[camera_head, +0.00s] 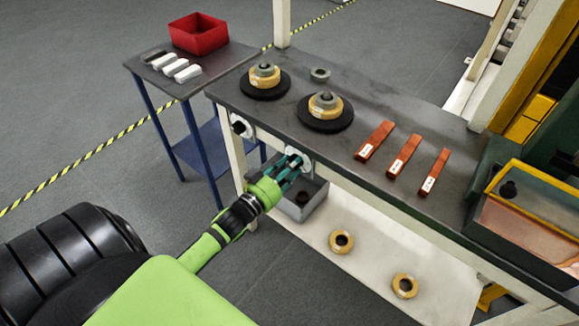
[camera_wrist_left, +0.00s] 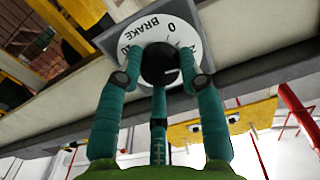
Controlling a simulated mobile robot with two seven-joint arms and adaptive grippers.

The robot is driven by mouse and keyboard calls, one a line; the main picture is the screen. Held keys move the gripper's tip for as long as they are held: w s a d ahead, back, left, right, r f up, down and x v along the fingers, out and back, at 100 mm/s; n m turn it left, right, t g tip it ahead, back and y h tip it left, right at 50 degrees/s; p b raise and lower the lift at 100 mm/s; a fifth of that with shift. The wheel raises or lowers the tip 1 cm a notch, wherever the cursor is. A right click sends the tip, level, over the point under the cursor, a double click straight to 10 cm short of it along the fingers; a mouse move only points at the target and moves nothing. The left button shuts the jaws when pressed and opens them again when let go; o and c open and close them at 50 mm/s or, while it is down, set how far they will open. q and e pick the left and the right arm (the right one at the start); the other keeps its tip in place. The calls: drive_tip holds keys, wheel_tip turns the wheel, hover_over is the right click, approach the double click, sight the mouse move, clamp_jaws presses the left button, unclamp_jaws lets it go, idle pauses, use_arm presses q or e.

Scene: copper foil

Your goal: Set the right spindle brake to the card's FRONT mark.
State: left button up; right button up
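The right spindle brake is a black knob (camera_wrist_left: 160,65) on a round white dial (camera_wrist_left: 195,28) lettered BRAKE, with a 0 and other partly hidden marks. In the head view its dial (camera_head: 304,155) is on the bench's front edge, below the right spindle (camera_head: 326,106). My left gripper (camera_head: 293,163) is there with its three green fingers closed around the knob; it also shows in the left wrist view (camera_wrist_left: 160,78). The fingers cover part of the dial. The left brake knob (camera_head: 239,127) is free. I cannot make out a card with a FRONT mark. My right gripper is out of view.
The bench top (camera_head: 385,112) carries two spindles with rolls and several labelled copper strips (camera_head: 403,156). A grey bin (camera_head: 301,202) is below the brake; rolls (camera_head: 341,241) lie on the lower shelf. A red bin (camera_head: 198,34) and white pieces stand on the side table.

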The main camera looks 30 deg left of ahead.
use_arm(q)
drive_tip(key=m, duration=0.2)
drive_tip(key=m+p, duration=0.1)
drive_tip(key=m, duration=0.2)
drive_tip(key=shift+f+m, duration=0.2)
drive_tip(key=shift+m, duration=0.1)
drive_tip(key=o, duration=1.1)
drive_tip(key=shift+o, duration=0.2)
drive_tip(key=s+a, duration=0.1)
drive_tip(key=s, duration=1.1)
